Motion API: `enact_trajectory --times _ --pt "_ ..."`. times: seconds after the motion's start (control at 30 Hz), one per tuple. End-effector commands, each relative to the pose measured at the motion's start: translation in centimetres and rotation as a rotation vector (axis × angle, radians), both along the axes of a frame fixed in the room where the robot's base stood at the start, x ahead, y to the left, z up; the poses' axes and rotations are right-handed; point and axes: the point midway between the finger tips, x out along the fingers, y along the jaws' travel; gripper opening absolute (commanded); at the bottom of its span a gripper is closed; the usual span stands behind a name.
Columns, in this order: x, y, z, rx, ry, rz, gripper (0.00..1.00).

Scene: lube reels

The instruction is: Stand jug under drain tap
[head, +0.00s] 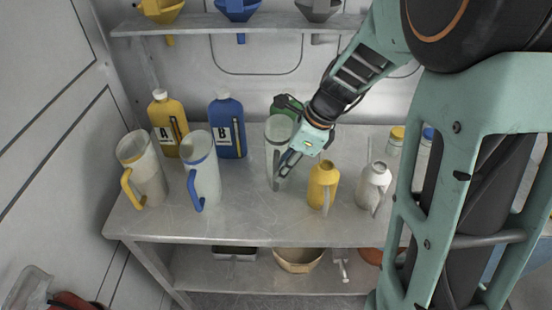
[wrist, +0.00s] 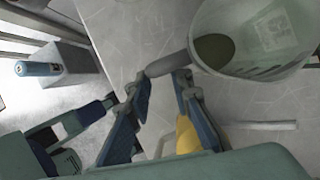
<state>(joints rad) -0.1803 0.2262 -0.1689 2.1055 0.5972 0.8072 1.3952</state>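Three tall clear jugs stand on the metal bench: one with a yellow handle (head: 143,165), one with a blue handle (head: 202,165) and one with a grey handle (head: 279,130). My gripper (head: 286,164) is at the grey-handled jug, partly covering it. In the wrist view my gripper (wrist: 163,86) is open, its two fingers apart. The jug's grey handle (wrist: 170,65) is just beyond the fingertips; I cannot tell whether they touch. The upright jug's wide mouth (wrist: 255,70) fills the upper right. I cannot clearly make out a drain tap in either view.
Yellow bottle A (head: 169,122) and blue bottle B (head: 228,125) stand behind the jugs. A yellow can (head: 322,184) and a white can (head: 372,184) stand right of my gripper. Funnels hang on the upper shelf (head: 215,25). A basin (head: 298,261) sits below. The bench front is bare.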

Motion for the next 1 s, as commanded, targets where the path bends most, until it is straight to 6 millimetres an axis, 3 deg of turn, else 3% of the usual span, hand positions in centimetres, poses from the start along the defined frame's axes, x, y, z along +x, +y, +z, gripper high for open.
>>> enact_trajectory --times 0.3,0.57,0.77,1.0 --pt "0.1 1.9 -3.9 0.001 0.003 0.001 0.20" --pt "0.2 1.9 -4.1 0.000 0.001 0.001 0.20" --pt "0.2 1.9 -4.0 0.000 0.001 0.001 0.00" --pt "0.2 1.9 -4.0 0.000 0.000 0.001 0.00"
